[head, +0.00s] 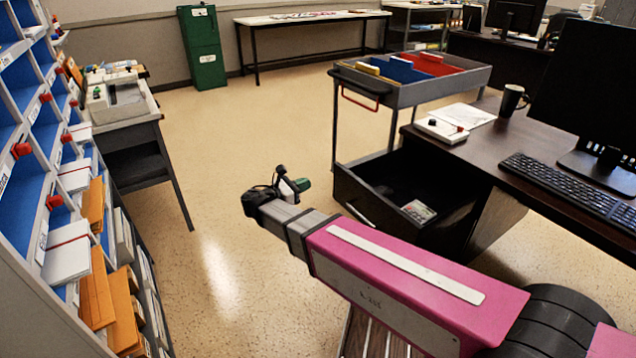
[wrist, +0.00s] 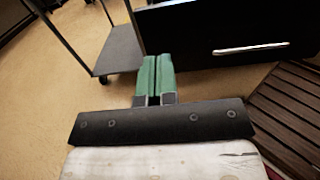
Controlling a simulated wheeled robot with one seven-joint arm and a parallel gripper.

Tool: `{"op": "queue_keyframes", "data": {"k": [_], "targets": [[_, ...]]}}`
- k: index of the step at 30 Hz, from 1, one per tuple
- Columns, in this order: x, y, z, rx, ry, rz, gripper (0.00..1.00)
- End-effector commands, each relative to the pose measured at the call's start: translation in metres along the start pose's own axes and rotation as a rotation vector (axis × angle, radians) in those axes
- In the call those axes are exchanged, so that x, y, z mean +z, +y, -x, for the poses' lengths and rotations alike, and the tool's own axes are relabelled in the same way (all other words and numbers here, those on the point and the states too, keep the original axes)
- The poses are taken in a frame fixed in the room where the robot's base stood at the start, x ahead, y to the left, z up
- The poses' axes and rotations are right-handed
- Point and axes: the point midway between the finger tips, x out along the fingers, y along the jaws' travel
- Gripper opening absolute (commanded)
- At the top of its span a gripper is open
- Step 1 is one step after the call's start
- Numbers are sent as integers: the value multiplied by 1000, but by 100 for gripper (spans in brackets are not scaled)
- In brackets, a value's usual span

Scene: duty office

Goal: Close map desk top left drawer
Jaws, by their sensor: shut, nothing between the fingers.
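The dark desk (head: 480,150) stands at the right, and its top left drawer (head: 395,215) is pulled out, with a small item lying inside. In the wrist view the black drawer front (wrist: 230,30) with its silver handle (wrist: 250,48) fills the upper right. My gripper (head: 302,185) is in front and to the left of the drawer in the head view. Its green fingers, also in the wrist view (wrist: 155,75), are shut with nothing between them. The fingertips appear close to the left part of the drawer front; whether they touch cannot be told.
A cart (head: 405,85) with coloured dividers stands behind the drawer. A keyboard (head: 570,185), monitor and mug (head: 512,100) are on the desk. A mail rack (head: 50,190) lines the left. The floor (head: 240,150) between is clear. A slatted dark surface (wrist: 290,110) lies at right.

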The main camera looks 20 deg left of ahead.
Motion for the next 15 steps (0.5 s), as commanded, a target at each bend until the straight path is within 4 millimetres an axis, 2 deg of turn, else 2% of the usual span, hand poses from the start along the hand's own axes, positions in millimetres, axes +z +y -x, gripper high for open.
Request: {"op": "queue_keyframes", "data": {"k": [15], "targets": [[0,-1,-90,-2,0,0,0]]}}
